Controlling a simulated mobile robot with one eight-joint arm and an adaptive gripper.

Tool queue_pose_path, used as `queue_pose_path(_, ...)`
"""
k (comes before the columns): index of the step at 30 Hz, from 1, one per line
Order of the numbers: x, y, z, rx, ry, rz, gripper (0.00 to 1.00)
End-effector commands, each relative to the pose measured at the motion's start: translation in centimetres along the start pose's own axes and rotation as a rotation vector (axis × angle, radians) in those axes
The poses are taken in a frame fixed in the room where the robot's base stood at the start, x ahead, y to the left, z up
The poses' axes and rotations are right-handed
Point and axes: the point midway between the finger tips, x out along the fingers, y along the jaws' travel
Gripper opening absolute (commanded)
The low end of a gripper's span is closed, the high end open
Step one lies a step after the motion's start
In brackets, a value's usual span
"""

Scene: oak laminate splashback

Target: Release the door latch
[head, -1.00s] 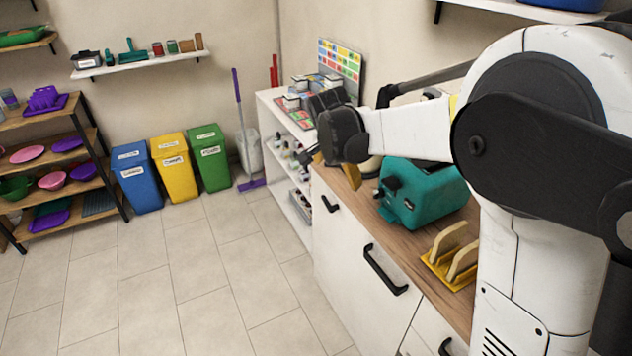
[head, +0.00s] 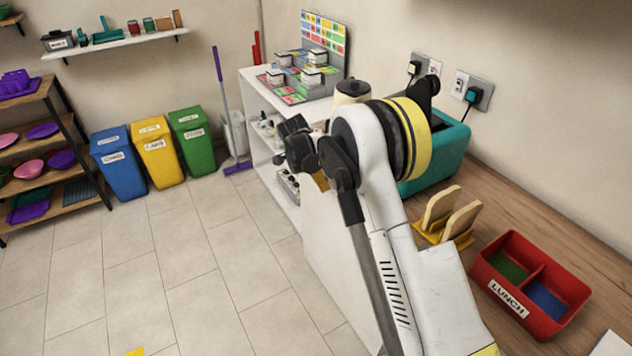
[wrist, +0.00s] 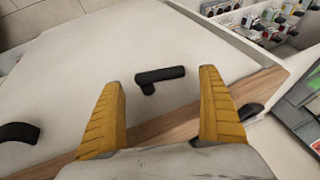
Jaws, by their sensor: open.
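The door latch (wrist: 160,77) is a short black L-shaped handle on the white cabinet door (wrist: 75,70). In the wrist view it lies beyond and between my gripper's fingertips. My gripper (wrist: 161,80) is open, its two yellow fingers apart on either side of the latch in the picture, with nothing held. I cannot tell the distance left to the door. In the head view my arm hides the latch, and only a small yellow part of the gripper (head: 321,181) shows by the cabinet. A second black handle (wrist: 18,132) shows at the left of the wrist view.
On the wooden counter (head: 510,215) stand a teal toaster (head: 440,160), a yellow rack with bread (head: 445,215) and a red lunch box (head: 530,285). A white shelf unit (head: 255,100) adjoins the cabinet.

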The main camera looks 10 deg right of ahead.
Motion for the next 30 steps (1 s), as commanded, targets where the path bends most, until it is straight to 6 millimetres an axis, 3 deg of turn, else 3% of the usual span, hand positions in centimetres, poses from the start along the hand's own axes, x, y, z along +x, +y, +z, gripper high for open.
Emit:
queue_pose_path(5,2.0,0.0,0.1,0.0,0.0,0.0,0.89)
queue_pose_path(14,2.2,0.0,0.0,-0.001,0.0,-0.001,0.89)
queue_pose_path(15,2.2,0.0,0.0,-0.001,0.0,-0.001,0.87)
queue_pose_path(20,2.2,0.0,0.0,-0.001,0.0,-0.001,0.38)
queue_pose_path(30,2.3,-0.3,0.1,-0.043,-0.001,0.1,0.36)
